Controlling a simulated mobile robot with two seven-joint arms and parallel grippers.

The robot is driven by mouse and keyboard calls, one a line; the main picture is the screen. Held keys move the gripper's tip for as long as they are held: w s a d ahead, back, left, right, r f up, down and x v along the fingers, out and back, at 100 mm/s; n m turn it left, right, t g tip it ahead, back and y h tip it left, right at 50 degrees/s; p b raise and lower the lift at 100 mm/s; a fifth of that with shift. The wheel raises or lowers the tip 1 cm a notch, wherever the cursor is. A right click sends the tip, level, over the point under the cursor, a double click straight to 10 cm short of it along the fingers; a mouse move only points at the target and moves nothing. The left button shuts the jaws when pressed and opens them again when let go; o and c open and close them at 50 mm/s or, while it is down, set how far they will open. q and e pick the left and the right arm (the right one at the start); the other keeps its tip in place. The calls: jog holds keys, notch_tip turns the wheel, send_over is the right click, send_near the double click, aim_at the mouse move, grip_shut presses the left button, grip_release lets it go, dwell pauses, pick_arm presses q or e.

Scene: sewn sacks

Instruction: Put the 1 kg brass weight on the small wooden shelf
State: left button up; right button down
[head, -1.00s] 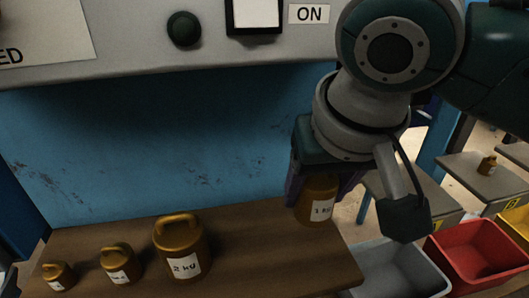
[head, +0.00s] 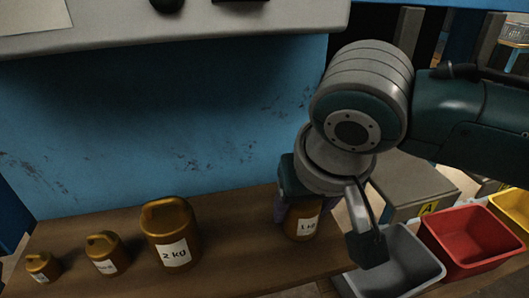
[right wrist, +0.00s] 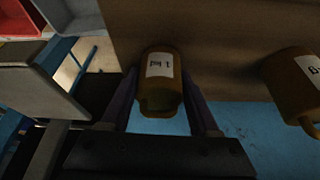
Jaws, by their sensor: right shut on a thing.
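The 1 kg brass weight (head: 302,222) has a white label and is upright at the right end of the brown wooden shelf (head: 235,232). My right gripper (head: 298,208) is shut on it from above, with fingers on both sides. In the right wrist view the weight (right wrist: 160,85) sits between the fingertips (right wrist: 160,100), its label upside down, with the shelf (right wrist: 225,40) behind it. I cannot tell whether its base touches the wood. Its top is hidden by the gripper in the head view. My left gripper is not in view.
A 2 kg weight (head: 170,235) and two smaller weights, (head: 105,253) and (head: 43,267), stand on the shelf's left part. Bare wood lies between the 2 kg and 1 kg weights. A blue wall (head: 160,130) is behind. Grey (head: 400,265) and red (head: 470,240) bins stand at right.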

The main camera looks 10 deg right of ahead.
jog(key=c, duration=0.6)
grip_release()
jog(key=shift+f, duration=0.15)
jog(key=o, duration=0.5)
jog(key=p+v, duration=0.4)
jog(key=v, duration=0.7)
jog(key=s+a+f+n+y, duration=0.2)
jog(key=s+a+y, duration=0.1)
jog(key=s, duration=0.3)
jog(key=s+d+f, duration=0.1)
jog(key=s+d, duration=0.2)
jog(key=s+d+f+h, duration=0.1)
jog(key=s+d, duration=0.2)
jog(key=s, duration=0.1)
jog(key=s+d+f+g+h, duration=0.1)
jog(key=s+d, duration=0.2)
jog(key=d, duration=0.1)
jog(key=shift+s+f+n, duration=0.1)
jog(key=shift+s+n, duration=0.15)
jog(key=shift+n, duration=0.15)
